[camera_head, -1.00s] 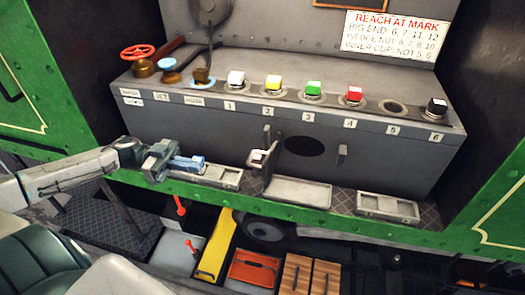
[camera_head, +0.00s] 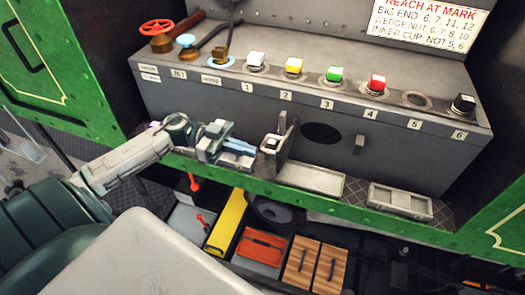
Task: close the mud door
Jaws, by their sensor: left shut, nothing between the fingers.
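The mud door (camera_head: 281,145) stands open, sticking out from the grey box to the left of a dark oval hole (camera_head: 321,133). It has a pale block with a dark centre on its left side. A small upright catch (camera_head: 359,145) is to the right of the hole. My left gripper (camera_head: 252,153) is shut and empty, its blue fingers pointing right, just left of the door. I cannot tell whether the fingertips touch it. My right gripper is not in view.
A pale tray (camera_head: 312,179) lies below the hole, with a slotted tray (camera_head: 400,200) to its right. Coloured square-topped plugs, including a green one (camera_head: 334,74), line the ledge above. A green sill (camera_head: 330,203) runs along the front.

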